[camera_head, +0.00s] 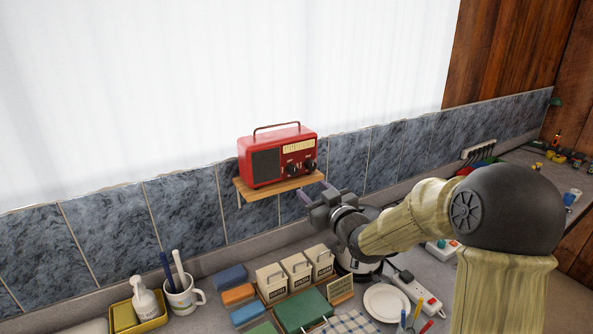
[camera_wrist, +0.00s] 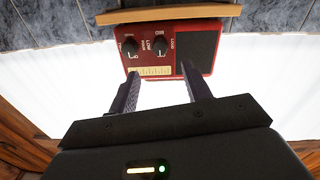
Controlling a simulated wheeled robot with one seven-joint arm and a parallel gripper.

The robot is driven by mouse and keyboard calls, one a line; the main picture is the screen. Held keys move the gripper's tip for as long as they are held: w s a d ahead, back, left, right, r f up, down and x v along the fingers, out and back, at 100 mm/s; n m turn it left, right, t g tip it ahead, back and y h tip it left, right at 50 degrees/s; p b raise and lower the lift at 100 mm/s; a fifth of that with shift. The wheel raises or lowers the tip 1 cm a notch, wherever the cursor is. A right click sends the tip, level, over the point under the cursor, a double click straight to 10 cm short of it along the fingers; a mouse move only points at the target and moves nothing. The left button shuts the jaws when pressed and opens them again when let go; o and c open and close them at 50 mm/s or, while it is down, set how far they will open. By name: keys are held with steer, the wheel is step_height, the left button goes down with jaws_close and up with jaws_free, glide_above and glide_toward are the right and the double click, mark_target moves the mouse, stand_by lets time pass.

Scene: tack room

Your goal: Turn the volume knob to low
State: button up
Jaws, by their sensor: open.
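A red radio (camera_head: 277,156) with a carry handle stands upright on a small wooden shelf (camera_head: 262,190) on the tiled wall. Its front has a dark speaker grille, a pale dial and two black knobs. In the wrist view the radio (camera_wrist: 176,68) appears upside down. The volume knob (camera_wrist: 159,45) has LOW, MID and LOUD lettering around it; I cannot tell its setting for sure. The other knob (camera_wrist: 130,45) is beside it. My gripper (camera_head: 313,190) is open and empty, just in front of and below the knobs, apart from them. Its fingers (camera_wrist: 160,72) point at the radio front.
The space before the radio is free.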

mark_target(294, 172)
steer(key=p+x, duration=0.4)
steer(key=x, duration=0.5)
steer(key=shift+r, duration=0.15)
steer(key=shift+w+a, duration=0.3)
steer(key=shift+w, duration=0.15)
steer(key=c, duration=1)
